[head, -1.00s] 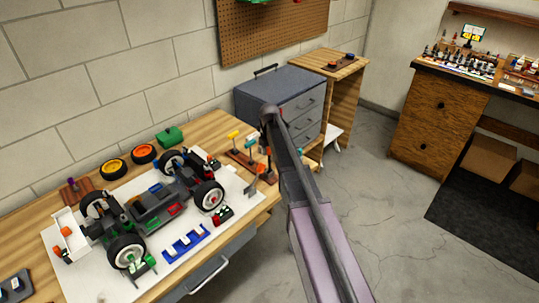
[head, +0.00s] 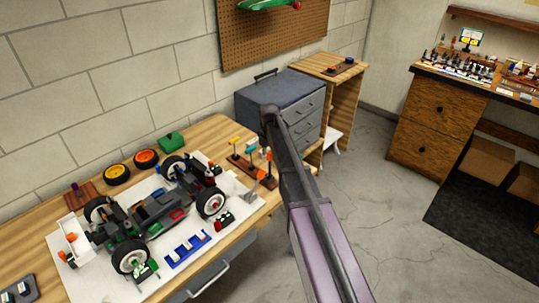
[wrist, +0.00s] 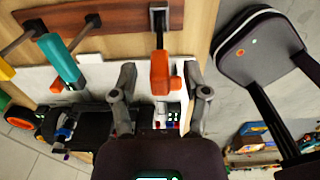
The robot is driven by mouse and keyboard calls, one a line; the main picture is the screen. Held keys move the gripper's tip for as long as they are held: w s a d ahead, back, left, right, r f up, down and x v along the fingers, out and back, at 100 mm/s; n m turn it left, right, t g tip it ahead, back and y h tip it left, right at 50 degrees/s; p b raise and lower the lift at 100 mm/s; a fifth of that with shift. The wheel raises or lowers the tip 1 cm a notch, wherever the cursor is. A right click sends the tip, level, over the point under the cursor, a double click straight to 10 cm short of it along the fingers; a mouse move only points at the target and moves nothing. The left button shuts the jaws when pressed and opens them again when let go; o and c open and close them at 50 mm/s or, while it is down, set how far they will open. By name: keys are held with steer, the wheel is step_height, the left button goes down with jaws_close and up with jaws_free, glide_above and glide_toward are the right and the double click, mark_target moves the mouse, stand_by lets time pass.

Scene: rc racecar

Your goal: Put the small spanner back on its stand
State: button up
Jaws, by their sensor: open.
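The wooden tool stand (head: 245,172) is at the right end of the workbench, with upright posts. Yellow, teal and orange handled tools are on it. In the wrist view the stand's brown base (wrist: 115,17) runs across the top, with the teal handle (wrist: 62,62) at left and an orange handle (wrist: 160,72) at the right-hand post. My gripper (wrist: 160,82) is open, one finger to each side of the orange handle, with gaps to both. I cannot tell which tool is the small spanner. In the head view my gripper is not clearly visible.
The toy car (head: 160,212) stands on a white mat (head: 82,285) beside the stand. A blue rack (head: 187,249) lies in front of the car. A grey drawer cabinet (head: 275,98) is behind the stand.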

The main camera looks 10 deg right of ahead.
steer(key=shift+r+p, duration=2.7)
steer(key=shift+r, duration=0.3)
steer(key=shift+f, duration=0.1)
steer(key=s+m, duration=2.5)
steer(key=s, duration=0.4)
steer(key=shift+d, duration=0.45)
